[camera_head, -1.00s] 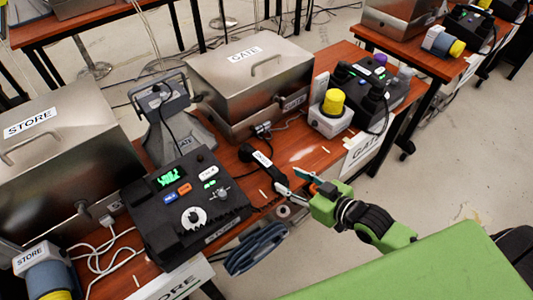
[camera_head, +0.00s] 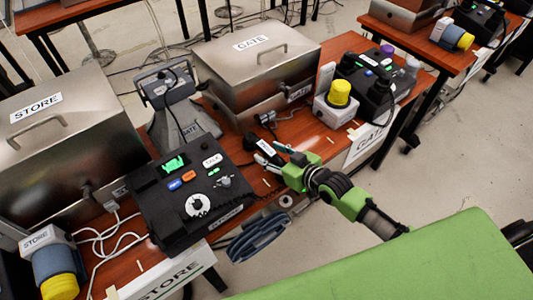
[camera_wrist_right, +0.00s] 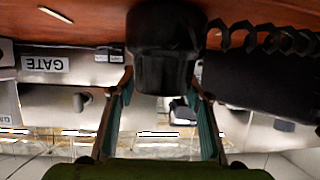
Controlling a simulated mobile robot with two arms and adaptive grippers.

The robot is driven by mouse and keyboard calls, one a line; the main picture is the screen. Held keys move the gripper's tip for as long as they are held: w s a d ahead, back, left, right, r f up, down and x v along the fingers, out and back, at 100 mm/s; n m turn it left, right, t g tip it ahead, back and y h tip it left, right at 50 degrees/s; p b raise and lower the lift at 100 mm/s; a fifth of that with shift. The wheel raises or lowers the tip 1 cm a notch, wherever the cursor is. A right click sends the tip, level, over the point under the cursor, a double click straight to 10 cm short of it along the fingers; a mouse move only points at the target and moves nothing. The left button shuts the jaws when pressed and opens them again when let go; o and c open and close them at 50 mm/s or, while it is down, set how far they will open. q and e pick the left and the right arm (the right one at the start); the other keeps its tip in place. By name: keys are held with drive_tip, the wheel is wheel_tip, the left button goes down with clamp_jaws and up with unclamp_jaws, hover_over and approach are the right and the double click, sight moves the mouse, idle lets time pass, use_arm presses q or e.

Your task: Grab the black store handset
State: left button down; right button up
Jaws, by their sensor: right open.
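The black store handset (camera_head: 250,143) lies on the red-brown table just right of the black store phone (camera_head: 185,190). A white label shows on it, and its lower end is partly hidden by my right gripper. My right gripper (camera_head: 272,154) is open, with its fingers at the handset. In the right wrist view, a black end of the handset (camera_wrist_right: 165,50) sits between the two spread fingers of the gripper (camera_wrist_right: 162,82), with a gap on the right; I cannot tell if the left finger touches it. My left gripper is not in view.
A metal GATE box (camera_head: 255,65) stands behind the handset. A white device with a yellow knob (camera_head: 339,95) and a black gate phone (camera_head: 370,80) stand to the right. A coiled black cord (camera_wrist_right: 265,38) runs beside the handset. A blue coil (camera_head: 258,235) hangs at the front edge.

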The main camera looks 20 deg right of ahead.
drive_tip(key=shift+x, duration=1.25)
clamp_jaws()
